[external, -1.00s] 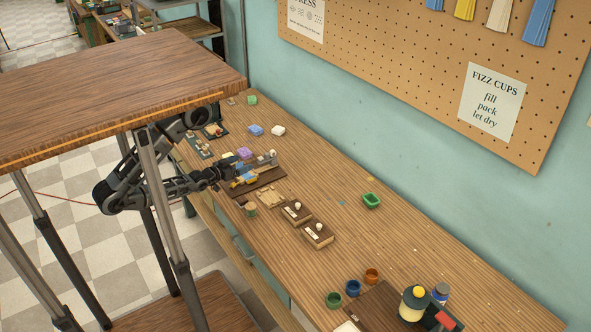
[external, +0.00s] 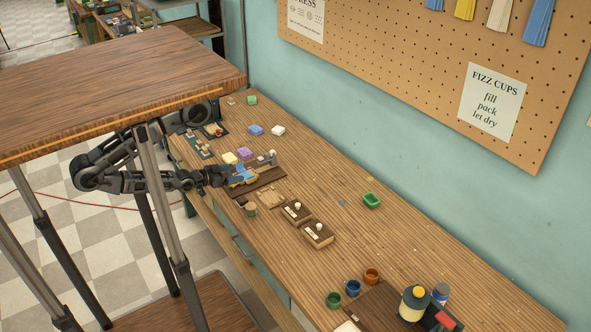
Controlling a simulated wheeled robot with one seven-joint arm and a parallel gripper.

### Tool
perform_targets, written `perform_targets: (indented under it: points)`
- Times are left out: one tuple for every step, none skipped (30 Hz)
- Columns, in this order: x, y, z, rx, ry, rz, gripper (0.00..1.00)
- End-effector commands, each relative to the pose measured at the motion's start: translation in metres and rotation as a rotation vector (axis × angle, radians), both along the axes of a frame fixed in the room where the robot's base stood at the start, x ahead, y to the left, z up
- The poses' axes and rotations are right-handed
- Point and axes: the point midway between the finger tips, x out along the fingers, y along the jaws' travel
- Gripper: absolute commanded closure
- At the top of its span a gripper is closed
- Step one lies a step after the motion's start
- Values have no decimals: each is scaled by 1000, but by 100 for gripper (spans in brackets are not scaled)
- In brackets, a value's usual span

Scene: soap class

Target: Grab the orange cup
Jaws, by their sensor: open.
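The orange cup (external: 371,276) stands upright on the wooden bench near the front, beside the blue cup (external: 352,288) and the green cup (external: 333,300). My gripper (external: 236,174) is open, at the bench's left edge by the brown board with the soap press (external: 262,164). It is far behind and to the left of the orange cup and apart from it. Its fingertips are small and hard to separate from the blue and yellow pieces there.
A dark board (external: 378,300) with bottles (external: 414,303) is beside the cups. My tall table frame (external: 170,215) stands left of the bench.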

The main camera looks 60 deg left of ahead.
Motion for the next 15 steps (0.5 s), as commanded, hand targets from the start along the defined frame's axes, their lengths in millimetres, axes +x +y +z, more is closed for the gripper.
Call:
perform_targets:
  points:
    - [0, 0, 0, 0, 0, 0, 16]
    - [0, 0, 0, 0, 0, 0, 16]
    - [0, 0, 0, 0, 0, 0, 16]
    - [0, 0, 0, 0, 0, 0, 16]
    - [0, 0, 0, 0, 0, 0, 16]
    - [0, 0, 0, -1, 0, 0, 16]
    - [1, 0, -1, -4, -1, 0, 16]
    - [2, 0, -2, -10, -2, 0, 16]
    - [5, 0, -4, -26, -4, 0, 16]
    - [8, 0, -7, -43, -7, -1, 16]
    - [11, 0, -10, -68, -9, 0, 16]
    - [18, 1, -17, -111, -10, 0, 16]
    - [24, 0, -22, -149, -12, 0, 16]
    - [32, 0, -28, -195, -14, 1, 16]
    - [42, -1, -36, -261, -13, 1, 16]
